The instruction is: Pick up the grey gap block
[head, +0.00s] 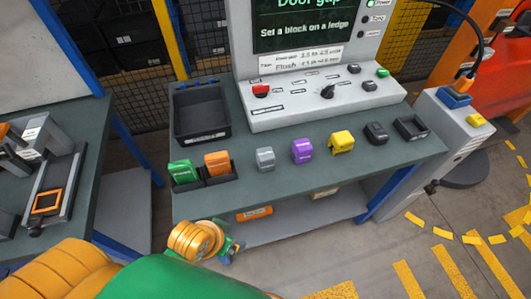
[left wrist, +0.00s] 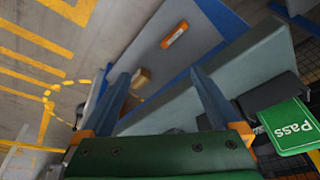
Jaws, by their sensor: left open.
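The grey gap block (head: 265,158) stands on the dark green tabletop (head: 270,190) in the head view, between the orange block and the purple block. Nothing holds it. My left gripper (head: 232,246) is low in front of the table's front edge, below and to the left of the grey block, apart from it. In the left wrist view my left gripper (left wrist: 160,76) has its two fingers wide apart with nothing between them. I cannot make out the grey block in that view. My right gripper is not in view.
Purple (head: 302,151), yellow (head: 341,141) and black (head: 377,132) blocks stand to the right. A black bin (head: 201,128) and control console (head: 325,108) stand behind. The front edge and lower shelf (head: 300,215) are near my gripper.

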